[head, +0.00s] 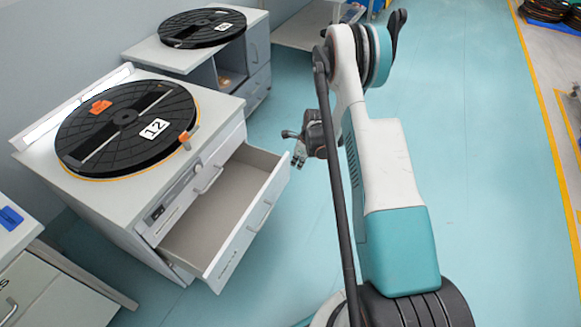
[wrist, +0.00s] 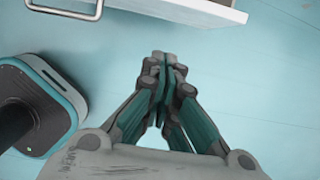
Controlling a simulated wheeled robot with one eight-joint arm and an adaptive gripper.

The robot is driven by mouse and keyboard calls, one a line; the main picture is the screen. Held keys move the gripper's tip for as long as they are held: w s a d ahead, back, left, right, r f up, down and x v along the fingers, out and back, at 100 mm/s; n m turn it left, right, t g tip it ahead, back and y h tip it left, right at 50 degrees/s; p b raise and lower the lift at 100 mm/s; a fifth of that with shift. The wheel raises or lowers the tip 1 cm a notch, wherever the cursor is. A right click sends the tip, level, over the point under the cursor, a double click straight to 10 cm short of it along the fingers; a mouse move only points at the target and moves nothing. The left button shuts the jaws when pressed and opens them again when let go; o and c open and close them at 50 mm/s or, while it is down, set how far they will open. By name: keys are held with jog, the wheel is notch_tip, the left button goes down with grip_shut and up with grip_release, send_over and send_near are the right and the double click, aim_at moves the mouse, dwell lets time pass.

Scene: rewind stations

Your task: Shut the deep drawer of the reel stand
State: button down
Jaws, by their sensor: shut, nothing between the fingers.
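The reel stand (head: 105,207) is a light grey cabinet at the left of the head view, with a black reel marked 12 on top. Its deep drawer (head: 248,227) is pulled well out and looks empty inside. The drawer front has a bar handle (head: 262,216). My gripper (head: 299,158) is shut and empty, in the air to the right of the drawer's front corner and apart from it. In the wrist view my gripper (wrist: 162,62) points toward the floor, with a pale panel edge (wrist: 190,8) and a metal handle (wrist: 62,10) at the top.
A second cabinet with a black reel (head: 202,28) stands behind. Another grey cabinet with a blue item (head: 10,217) is at the lower left. My base shows in the wrist view. Teal floor (head: 470,150) is clear to the right of my arm.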

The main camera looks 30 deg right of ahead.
jog(key=w+a+f+b, duration=0.3)
jog(key=w+f+b, duration=0.1)
jog(key=f, duration=0.4)
jog(key=shift+w+a+f+b, duration=0.35)
jog(key=shift+w+f+b, duration=0.05)
jog(key=shift+w, duration=0.1)
